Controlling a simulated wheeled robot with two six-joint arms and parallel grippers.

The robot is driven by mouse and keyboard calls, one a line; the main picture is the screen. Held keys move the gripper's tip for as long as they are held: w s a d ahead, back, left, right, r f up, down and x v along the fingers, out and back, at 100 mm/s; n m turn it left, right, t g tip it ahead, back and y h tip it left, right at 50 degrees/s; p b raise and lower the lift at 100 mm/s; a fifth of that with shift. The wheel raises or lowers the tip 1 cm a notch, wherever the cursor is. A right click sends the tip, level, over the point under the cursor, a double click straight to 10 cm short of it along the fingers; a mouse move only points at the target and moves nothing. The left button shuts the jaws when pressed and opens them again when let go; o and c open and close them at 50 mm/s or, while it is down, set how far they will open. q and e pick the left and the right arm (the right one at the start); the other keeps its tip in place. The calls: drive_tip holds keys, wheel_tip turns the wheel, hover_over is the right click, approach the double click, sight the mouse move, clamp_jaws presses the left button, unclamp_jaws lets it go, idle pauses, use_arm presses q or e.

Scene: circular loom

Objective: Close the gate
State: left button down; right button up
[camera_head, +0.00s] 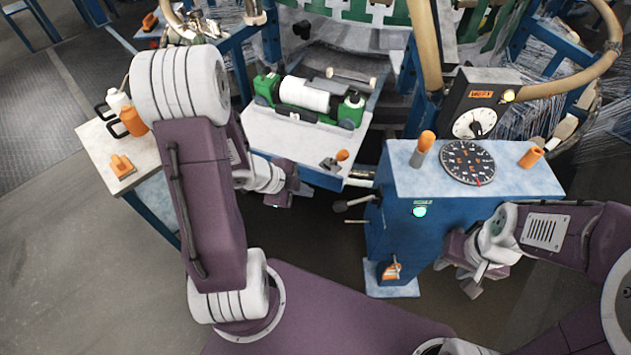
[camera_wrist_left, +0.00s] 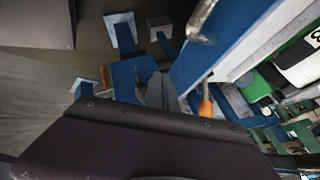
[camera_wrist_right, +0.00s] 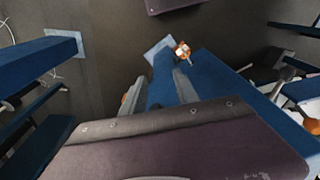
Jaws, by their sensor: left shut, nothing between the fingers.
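No part is clearly marked as the gate, and I cannot tell which one it is. A green slatted panel (camera_head: 375,10) stands at the top of the head view, cut off by the frame. A pale-topped shelf (camera_head: 262,132) carries a white roll in green holders (camera_head: 305,94). My left gripper (camera_head: 284,199) is shut and empty, just below that shelf's front edge. Its fingers also show close together in the left wrist view (camera_wrist_left: 160,92). My right gripper (camera_head: 458,280) is open and empty, beside the blue control cabinet's right side. Its fingers are spread apart in the right wrist view (camera_wrist_right: 156,92).
The blue control cabinet (camera_head: 395,235) carries a round black dial (camera_head: 467,162), orange-handled levers and a timer box (camera_head: 478,105). An orange pedal (camera_head: 390,268) sits at its foot. A side table (camera_head: 95,140) with bottles stands at left. Floor (camera_head: 90,260) is open at lower left.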

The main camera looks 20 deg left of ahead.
use_arm(q)
drive_tip(key=shift+w+d+f, duration=0.15)
drive_tip(key=shift+w+f, duration=0.25)
drive_tip(key=shift+w, duration=0.5)
drive_tip(key=shift+w+d+f, duration=0.2)
drive_tip(key=shift+w+f, duration=0.15)
drive_tip(key=shift+w, duration=0.5)
drive_tip(key=shift+w+d+f, duration=0.15)
drive_tip(key=shift+w+f, duration=0.25)
drive_tip(key=shift+w, duration=0.5)
